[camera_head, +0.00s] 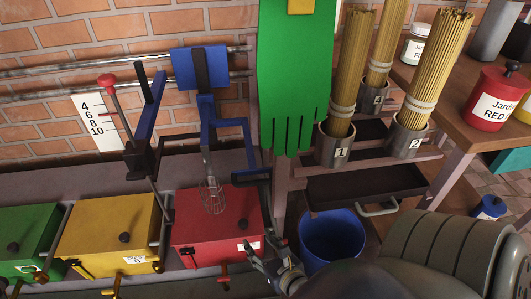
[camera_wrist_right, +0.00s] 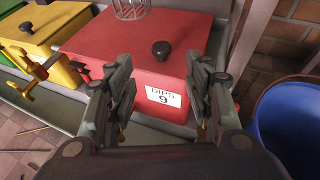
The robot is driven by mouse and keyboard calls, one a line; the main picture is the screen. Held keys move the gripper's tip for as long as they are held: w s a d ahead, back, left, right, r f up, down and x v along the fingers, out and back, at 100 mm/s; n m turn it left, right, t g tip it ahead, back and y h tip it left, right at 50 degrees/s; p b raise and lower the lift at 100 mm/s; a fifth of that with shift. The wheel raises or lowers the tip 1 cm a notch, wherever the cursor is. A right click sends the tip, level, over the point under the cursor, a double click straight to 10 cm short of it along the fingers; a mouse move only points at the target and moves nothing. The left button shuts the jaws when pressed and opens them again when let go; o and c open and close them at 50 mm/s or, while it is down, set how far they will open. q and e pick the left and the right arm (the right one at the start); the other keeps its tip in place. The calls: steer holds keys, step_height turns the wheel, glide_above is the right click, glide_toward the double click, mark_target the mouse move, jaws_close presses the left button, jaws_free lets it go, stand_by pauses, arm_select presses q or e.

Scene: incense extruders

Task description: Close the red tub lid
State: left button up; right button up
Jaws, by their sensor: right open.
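The red tub (camera_head: 205,256) stands in the row at the lower middle of the head view. Its lid (camera_head: 215,226) lies flat over the top and looks down, with a dark knob (camera_head: 243,224) near its right side. In the wrist view the lid (camera_wrist_right: 125,45), its knob (camera_wrist_right: 162,50) and the tub's front with a white label marked 6 (camera_wrist_right: 163,97) are clear. My right gripper (camera_head: 267,257) is at the tub's front right corner. In the wrist view it (camera_wrist_right: 163,68) is open, its fingers either side of the label and nothing between them. My left gripper is not in view.
A wire whisk (camera_head: 212,195) hangs over the red lid from a blue frame (camera_head: 206,105). A yellow tub (camera_head: 110,225) and a green tub (camera_head: 25,230) stand to the left. A blue bucket (camera_head: 331,238) is close on the right, below a dark tray (camera_head: 365,186).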

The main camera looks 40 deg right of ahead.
steer(key=shift+v, duration=1.45)
